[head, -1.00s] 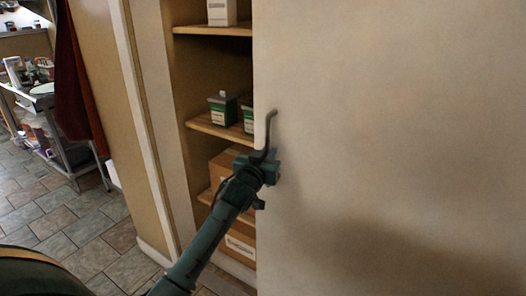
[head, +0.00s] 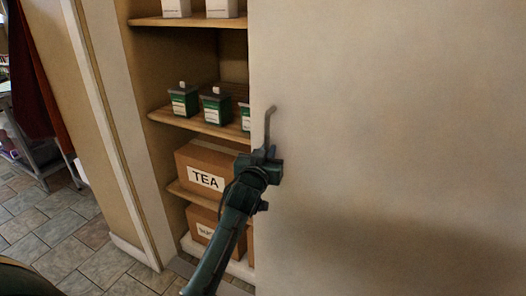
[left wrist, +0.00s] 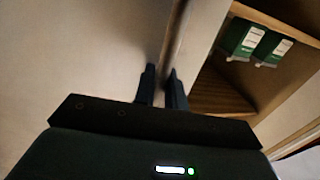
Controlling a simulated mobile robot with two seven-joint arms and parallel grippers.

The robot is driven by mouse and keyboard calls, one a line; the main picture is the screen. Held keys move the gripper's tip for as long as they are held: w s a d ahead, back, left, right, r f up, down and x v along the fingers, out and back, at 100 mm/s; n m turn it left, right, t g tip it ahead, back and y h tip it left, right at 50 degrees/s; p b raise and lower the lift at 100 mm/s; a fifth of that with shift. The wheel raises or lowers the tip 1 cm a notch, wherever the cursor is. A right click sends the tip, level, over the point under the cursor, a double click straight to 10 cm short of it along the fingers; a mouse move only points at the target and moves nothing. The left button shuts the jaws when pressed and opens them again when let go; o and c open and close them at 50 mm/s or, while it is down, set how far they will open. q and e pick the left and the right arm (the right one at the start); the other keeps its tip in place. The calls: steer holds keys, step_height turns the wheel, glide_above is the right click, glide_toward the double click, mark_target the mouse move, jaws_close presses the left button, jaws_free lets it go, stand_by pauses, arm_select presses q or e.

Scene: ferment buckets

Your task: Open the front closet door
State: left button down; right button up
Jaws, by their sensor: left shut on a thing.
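The closet door (head: 390,140) is a plain pale panel filling the right half of the head view. It stands partly open, with shelves showing to its left. A thin dark handle (head: 268,122) rises near the door's left edge. My left gripper (head: 266,156) is shut on the lower part of this handle. In the left wrist view, the fingers of my left gripper (left wrist: 161,85) are on both sides of the handle bar, beside the pale door (left wrist: 90,60). My right gripper is not in view.
Closet shelves hold green-and-white boxes (head: 217,106), a carton marked TEA (head: 207,172) and white containers above. A pale door frame (head: 100,100) stands left of the shelves. Tiled floor (head: 55,235) lies clear at lower left, with a metal cart (head: 40,165) beyond.

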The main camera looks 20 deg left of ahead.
arm_select(q)
steer(key=c, duration=1.5)
jaws_free()
steer(key=shift+c, duration=0.2)
steer(key=s+d+b, duration=0.1)
steer(key=s, duration=1.2)
steer(key=shift+d, duration=0.3)
steer(key=s+d+f+m+g+h+p, duration=0.1)
steer(key=s+d+f+m+g+h, duration=0.1)
steer(key=s+f, duration=0.9)
steer(key=s+d+f+m+g+h+p, duration=0.1)
steer(key=s+d+f+g, duration=0.4)
steer(key=s+f, duration=0.5)
step_height(320, 180, down, 3)
steer(key=d+m+h, duration=0.1)
steer(key=h, duration=0.1)
steer(key=shift+s+d+h+p, duration=0.15)
steer(key=shift+s+h+p, duration=0.15)
steer(key=shift+s+p, duration=0.1)
